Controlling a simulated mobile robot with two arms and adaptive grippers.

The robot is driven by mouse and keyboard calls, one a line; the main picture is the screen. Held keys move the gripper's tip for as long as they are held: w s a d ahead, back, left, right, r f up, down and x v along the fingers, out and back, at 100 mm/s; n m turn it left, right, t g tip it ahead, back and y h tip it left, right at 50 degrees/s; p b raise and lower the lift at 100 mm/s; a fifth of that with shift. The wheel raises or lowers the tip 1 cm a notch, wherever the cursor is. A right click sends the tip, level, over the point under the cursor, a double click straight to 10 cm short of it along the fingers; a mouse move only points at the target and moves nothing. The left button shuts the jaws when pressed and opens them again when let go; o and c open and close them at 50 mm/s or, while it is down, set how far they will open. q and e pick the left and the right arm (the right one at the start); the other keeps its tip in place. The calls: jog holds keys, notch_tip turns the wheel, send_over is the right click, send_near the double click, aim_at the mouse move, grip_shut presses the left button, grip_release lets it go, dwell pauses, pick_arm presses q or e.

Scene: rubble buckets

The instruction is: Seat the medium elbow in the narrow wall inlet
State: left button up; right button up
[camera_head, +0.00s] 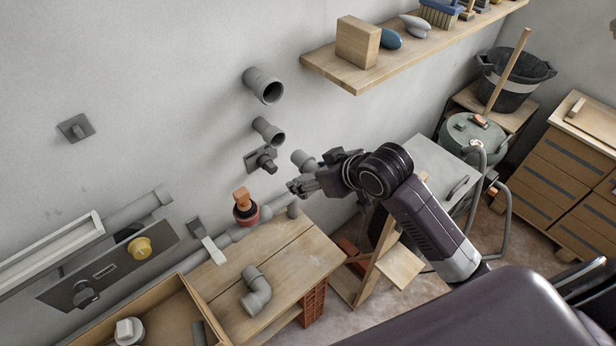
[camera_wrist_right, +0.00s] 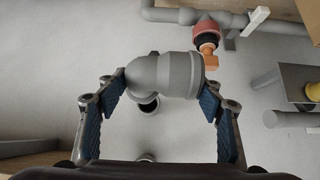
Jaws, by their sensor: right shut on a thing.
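My right gripper (camera_head: 304,178) is shut on a grey pipe elbow (camera_head: 303,159), close to the wall and to the right of the inlets. In the right wrist view the elbow (camera_wrist_right: 165,74) sits between the blue-padded fingers. The narrow wall inlet (camera_head: 267,130) is a grey socket below the wider inlet (camera_head: 262,86). In the right wrist view a dark-mouthed inlet (camera_wrist_right: 147,108) shows behind the elbow, partly covered by it. The elbow looks apart from the inlet in the head view. My left gripper is not in view.
A grey wall fitting (camera_head: 262,160) sits just below the narrow inlet. A red and orange fitting (camera_head: 244,208) is on the pipe below. Another elbow (camera_head: 256,291) lies on the wooden bench (camera_head: 300,262). A shelf (camera_head: 400,58) juts out above right.

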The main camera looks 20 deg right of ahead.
jog(key=shift+w+a+r, duration=0.1)
jog(key=shift+w+a, duration=0.2)
jog(key=shift+w, duration=0.25)
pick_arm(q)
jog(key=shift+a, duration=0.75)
pick_arm(e)
jog(key=w, duration=0.1)
jog(key=w+a, duration=0.1)
jog(key=w, duration=0.2)
jog(key=shift+w+a, duration=0.1)
jog(key=shift+a, duration=0.2)
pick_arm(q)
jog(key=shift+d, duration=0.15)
pick_arm(e)
jog(key=o, duration=0.5)
jog(key=c, duration=1.2)
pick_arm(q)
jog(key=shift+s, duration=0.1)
pick_arm(e)
jog(key=shift+o, duration=0.2)
